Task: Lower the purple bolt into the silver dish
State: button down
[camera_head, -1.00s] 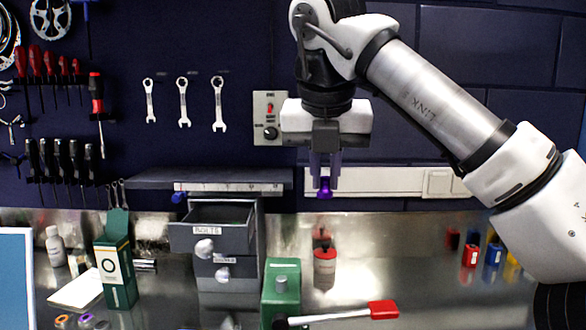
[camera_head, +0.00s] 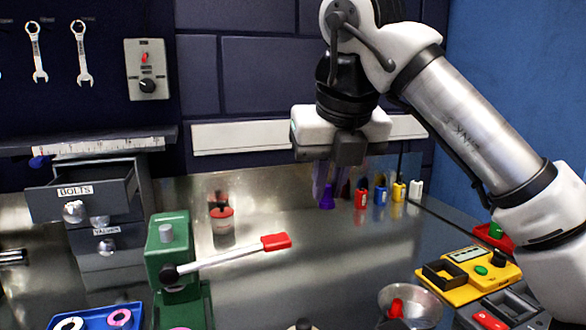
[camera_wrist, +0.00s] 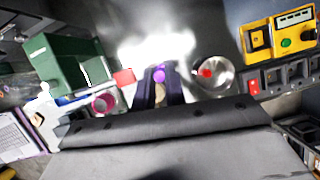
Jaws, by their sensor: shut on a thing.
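My gripper (camera_head: 323,180) is shut on the purple bolt (camera_head: 327,198) and holds it in the air above the bench. The bolt also shows between the fingertips in the wrist view (camera_wrist: 159,75). The silver dish (camera_head: 424,300) stands on the bench at the lower right of the head view, below and to the right of the bolt. A red piece (camera_head: 396,308) lies in it. In the wrist view the dish (camera_wrist: 222,86) is just right of the fingers, apart from the bolt.
A green press (camera_head: 168,255) with a red-tipped lever (camera_head: 225,257) stands left of the dish. A yellow device (camera_head: 470,272) and a grey tray (camera_head: 505,310) are right of it. A drawer labelled bolts (camera_head: 80,195) hangs open. A blue tray (camera_head: 95,318) holds rings.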

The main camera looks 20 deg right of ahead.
jog(key=s+d+f+b, duration=0.2)
jog(key=s+d+f, duration=0.1)
jog(key=d+f, duration=0.2)
jog(key=s+d+f+b, duration=0.2)
jog(key=d+f, duration=0.3)
jog(key=d, duration=0.3)
jog(key=shift+s+f, duration=0.35)
jog(key=shift+s, duration=0.5)
jog(key=shift+w+d, duration=0.1)
jog(key=shift+w, duration=0.1)
jog(key=shift+w, duration=0.15)
jog(key=shift+f+b, duration=0.95)
jog(key=shift+f, duration=0.3)
jog(key=shift+f+b, duration=1.85)
jog(key=shift+f, duration=0.65)
dwell(0.3)
